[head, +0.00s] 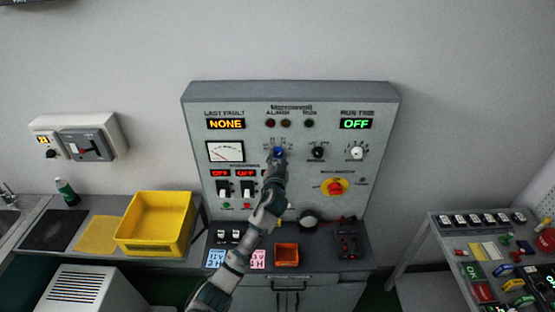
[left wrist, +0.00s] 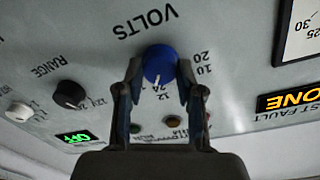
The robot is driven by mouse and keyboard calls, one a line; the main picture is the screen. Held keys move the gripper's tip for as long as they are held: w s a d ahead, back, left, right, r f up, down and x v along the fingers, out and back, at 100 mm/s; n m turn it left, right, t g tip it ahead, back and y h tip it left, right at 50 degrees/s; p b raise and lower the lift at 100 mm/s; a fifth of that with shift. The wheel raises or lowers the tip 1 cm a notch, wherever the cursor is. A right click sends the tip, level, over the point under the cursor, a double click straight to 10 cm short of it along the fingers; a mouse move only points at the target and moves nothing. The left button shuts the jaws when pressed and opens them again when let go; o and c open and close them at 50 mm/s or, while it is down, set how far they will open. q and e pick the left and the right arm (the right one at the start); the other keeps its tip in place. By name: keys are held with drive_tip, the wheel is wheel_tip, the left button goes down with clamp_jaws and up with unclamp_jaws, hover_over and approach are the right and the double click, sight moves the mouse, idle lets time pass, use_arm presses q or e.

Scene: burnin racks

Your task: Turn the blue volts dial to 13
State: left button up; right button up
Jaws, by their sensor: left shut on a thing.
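The blue volts dial (head: 279,152) is on the upper middle of the grey panel (head: 385,105). In the left wrist view, which shows the panel upside down, the dial (left wrist: 161,60) sits below the VOLTS label, with 10, 12, 20 and 24 printed around it. Its white pointer line faces the 12 and 24 marks; the exact reading is too small to tell. My left gripper (head: 278,160) reaches up to the panel from below. In the wrist view its two fingers (left wrist: 160,70) are closed on opposite sides of the dial. My right gripper is out of view.
A black range knob (head: 317,152) and a white knob (head: 356,152) are right of the dial. A meter (head: 225,151) is left.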

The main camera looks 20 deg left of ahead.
use_arm(q)
drive_tip(key=m, duration=0.6)
drive_tip(key=shift+f+g, duration=0.1)
drive_tip(key=shift+g, duration=0.2)
idle(0.4)
drive_tip(key=o, duration=1.2)
drive_tip(key=shift+f, duration=0.1)
drive_tip(key=shift+c, duration=0.2)
drive_tip(key=shift+w, duration=0.15)
drive_tip(key=v, duration=1.2)
drive_tip(key=shift+f, duration=0.15)
